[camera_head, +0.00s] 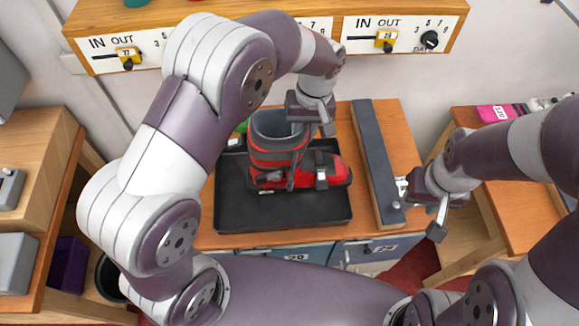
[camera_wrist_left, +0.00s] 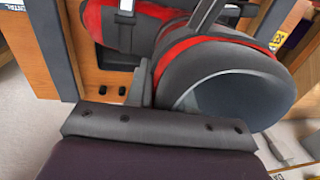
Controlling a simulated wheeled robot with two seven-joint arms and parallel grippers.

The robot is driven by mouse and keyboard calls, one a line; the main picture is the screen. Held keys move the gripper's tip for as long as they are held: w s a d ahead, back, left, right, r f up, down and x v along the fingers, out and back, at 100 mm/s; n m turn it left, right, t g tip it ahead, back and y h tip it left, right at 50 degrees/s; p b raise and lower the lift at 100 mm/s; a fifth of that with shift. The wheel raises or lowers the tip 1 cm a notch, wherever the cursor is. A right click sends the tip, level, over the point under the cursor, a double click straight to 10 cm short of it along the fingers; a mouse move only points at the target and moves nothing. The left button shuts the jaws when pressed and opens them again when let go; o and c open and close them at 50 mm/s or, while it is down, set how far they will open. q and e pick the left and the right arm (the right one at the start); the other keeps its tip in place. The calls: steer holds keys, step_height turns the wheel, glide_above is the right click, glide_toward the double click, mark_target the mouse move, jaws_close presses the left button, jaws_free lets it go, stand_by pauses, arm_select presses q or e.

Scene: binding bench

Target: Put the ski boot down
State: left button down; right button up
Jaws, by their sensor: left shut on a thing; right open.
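The ski boot (camera_head: 272,157), red and grey, is upright over the black tray (camera_head: 230,212), its toe pointing right. I cannot tell whether its sole touches the tray. My left gripper (camera_head: 318,122) is shut on the boot at the right side of its upper cuff; the fingertips are partly hidden. In the left wrist view the boot (camera_wrist_left: 235,85) shows its open grey cuff and red bands close beyond the gripper body. My right gripper (camera_head: 425,200) is open and empty, beside the right edge of the bench.
A long dark grey bar (camera_head: 374,150) lies on the bench (camera_head: 403,137) between tray and right gripper. A shelf with IN/OUT sliders (camera_head: 385,40) runs behind. A side table (camera_head: 525,205) with a pink item (camera_head: 495,113) stands right. A wooden cabinet (camera_head: 40,150) stands left.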

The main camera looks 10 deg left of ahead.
mark_target(290, 158)
arm_select(q)
steer(key=s, duration=0.1)
steer(key=s+a+f+p, duration=0.1)
steer(key=s+a, duration=0.1)
steer(key=shift+s+a+f, duration=0.1)
steer(key=shift+f, duration=0.25)
steer(key=shift+s+a+f+p, duration=0.1)
steer(key=shift+s+f+p, duration=0.1)
steer(key=shift+p, duration=0.1)
step_height(290, 158, down, 4)
steer(key=shift+w+r+p, duration=0.1)
steer(key=shift+r+p, duration=0.1)
steer(key=shift+p, duration=0.6)
steer(key=shift+w+f, duration=0.1)
steer(key=shift+f, duration=0.2)
steer(key=c, duration=1)
jaws_free()
steer(key=shift+s+f, duration=0.1)
steer(key=shift+s, duration=0.1)
